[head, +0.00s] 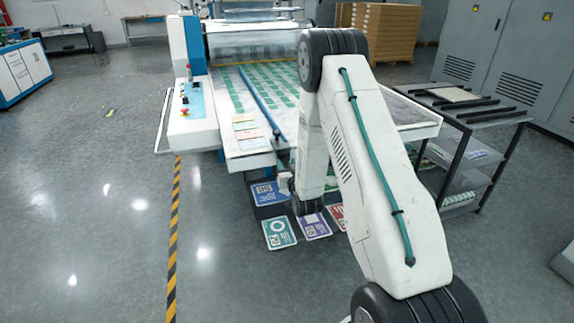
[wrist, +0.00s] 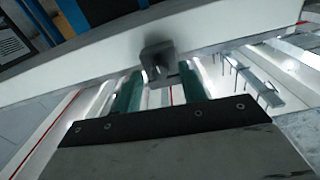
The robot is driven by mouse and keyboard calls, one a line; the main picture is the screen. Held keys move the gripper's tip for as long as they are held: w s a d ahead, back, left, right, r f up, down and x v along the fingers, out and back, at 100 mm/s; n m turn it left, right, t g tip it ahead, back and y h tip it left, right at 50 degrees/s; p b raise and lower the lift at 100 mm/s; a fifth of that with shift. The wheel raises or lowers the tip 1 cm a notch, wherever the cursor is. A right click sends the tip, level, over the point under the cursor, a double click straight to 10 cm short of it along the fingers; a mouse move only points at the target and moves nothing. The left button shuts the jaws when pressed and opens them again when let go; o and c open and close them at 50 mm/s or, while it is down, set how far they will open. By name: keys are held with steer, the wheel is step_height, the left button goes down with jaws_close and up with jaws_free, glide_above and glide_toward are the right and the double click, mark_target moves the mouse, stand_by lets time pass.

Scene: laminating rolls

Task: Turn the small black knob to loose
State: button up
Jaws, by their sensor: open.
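In the wrist view, a small dark grey to black block-like piece (wrist: 157,58), which looks like the knob, sits at the edge of a long white beam. My gripper (wrist: 161,72) is open, with its two green fingers pointing at the beam. The dark piece shows between the fingertips, one finger on each side. I cannot tell whether either finger touches it, or which way the knob is set. In the head view my arm reaches down in front of the laminating machine (head: 204,128), and the knob cannot be made out there.
The white beam (wrist: 75,62) crosses close ahead of the fingers. Pale rails and a bracket with thin pins (wrist: 262,88) lie to the right. In the head view, coloured cards (head: 279,233) lie low beside my arm, and a dark shelf rack (head: 490,150) stands right.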

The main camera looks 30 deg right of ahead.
steer(key=shift+w+d, duration=0.1)
steer(key=shift+w, duration=0.2)
steer(key=shift+c, duration=0.2)
jaws_close()
